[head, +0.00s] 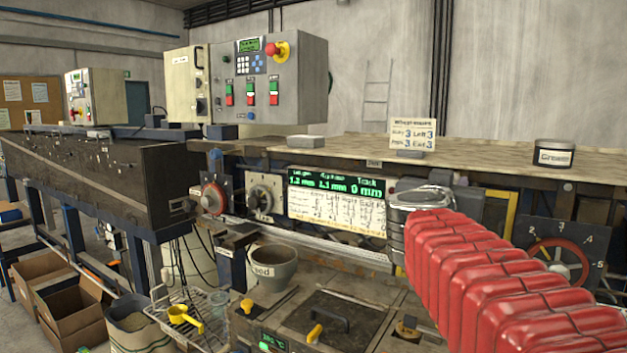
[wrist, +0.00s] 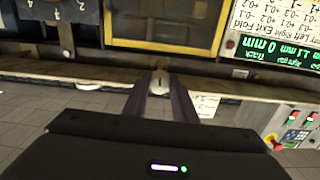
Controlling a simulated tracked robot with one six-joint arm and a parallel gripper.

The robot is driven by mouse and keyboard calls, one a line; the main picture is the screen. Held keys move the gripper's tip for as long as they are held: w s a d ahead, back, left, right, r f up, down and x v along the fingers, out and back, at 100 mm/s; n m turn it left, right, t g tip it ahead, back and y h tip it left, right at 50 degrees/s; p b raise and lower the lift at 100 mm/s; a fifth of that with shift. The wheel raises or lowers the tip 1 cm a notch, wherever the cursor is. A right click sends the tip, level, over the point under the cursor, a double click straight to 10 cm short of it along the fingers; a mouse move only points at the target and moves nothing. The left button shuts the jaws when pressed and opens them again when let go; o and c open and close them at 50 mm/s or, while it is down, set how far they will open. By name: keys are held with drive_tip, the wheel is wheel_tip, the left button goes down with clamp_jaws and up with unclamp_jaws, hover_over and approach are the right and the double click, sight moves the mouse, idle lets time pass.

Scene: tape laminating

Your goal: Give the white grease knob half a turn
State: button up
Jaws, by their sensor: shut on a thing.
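The white knob (wrist: 158,85) shows in the wrist view, small and pale, between the tips of my two dark fingers. My gripper (wrist: 160,91) is shut on it at the front edge of the bench, below the yellow frame in that upside-down picture. The fingers cover the knob's sides, and its turn angle is too small to read. In the head view my arm in its red sleeve hides the knob and the fingertips.
A jar marked Grease (head: 554,155) and a number card (head: 412,134) stand on the bench top (head: 480,155). A green display panel (head: 337,203) lies left of my wrist. A red numbered dial (head: 560,262) lies right of my arm, close to it.

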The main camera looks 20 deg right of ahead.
drive_tip(key=shift+d+f+m, duration=0.15)
drive_tip(key=shift+f+m, duration=0.15)
drive_tip(key=shift+m, duration=0.3)
drive_tip(key=o, duration=1)
drive_tip(key=shift+r, duration=0.2)
drive_tip(key=shift+o, duration=0.2)
drive_tip(key=v, duration=1.4)
drive_tip(key=shift+f, duration=0.1)
